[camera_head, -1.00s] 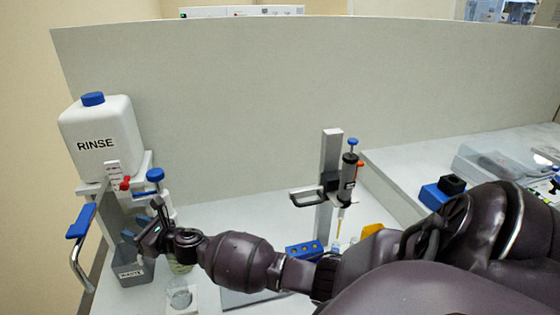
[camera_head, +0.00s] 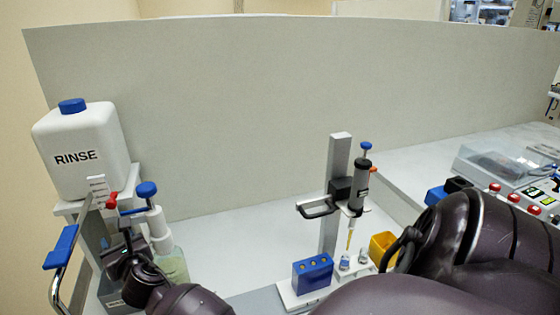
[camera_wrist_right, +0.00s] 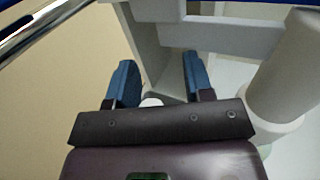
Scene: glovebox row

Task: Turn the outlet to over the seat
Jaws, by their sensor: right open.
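A bent metal tube (camera_head: 55,288) with a blue grip (camera_head: 61,247) hangs at the left of the white stand under the RINSE tank (camera_head: 80,150); I take it for the outlet. Its lower end is cut off by the head view's bottom edge. No seat can be made out now. My right gripper (camera_head: 118,252) is just right of the tube, in front of the stand. In the wrist view, its blue-padded fingers (camera_wrist_right: 155,80) are apart with nothing gripped. A metal tube (camera_wrist_right: 45,28) crosses that view's upper left, clear of the fingers. My left gripper is out of view.
A blue-topped pump bottle (camera_head: 168,262) stands right of my gripper, close by. A grey waste bin (camera_head: 112,303) is below it. A pipette on a stand (camera_head: 335,180), a blue tube rack (camera_head: 313,275) and a yellow box (camera_head: 382,250) are farther right. A grey panel (camera_head: 260,110) closes off the back.

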